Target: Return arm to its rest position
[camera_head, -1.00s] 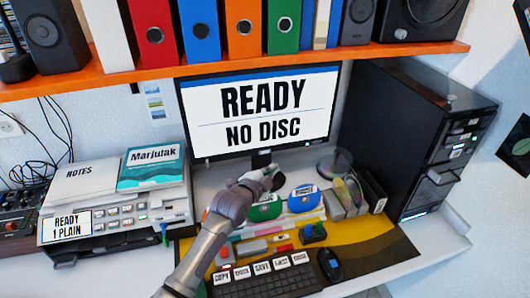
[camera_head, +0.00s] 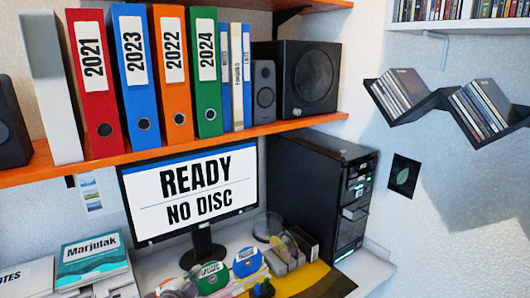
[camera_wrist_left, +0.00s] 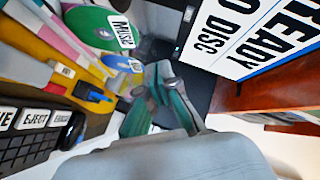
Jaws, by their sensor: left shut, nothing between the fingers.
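Most of my left arm is out of the head view. My right gripper is not in view.
The monitor (camera_head: 190,188) reads READY, NO DISC. A black computer tower (camera_head: 310,190) stands to its right. Above runs an orange shelf (camera_head: 215,138) with binders and speakers. Black zigzag disc shelves (camera_head: 446,100) hang on the right wall. The keyboard (camera_wrist_left: 28,150) lies on the desk.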

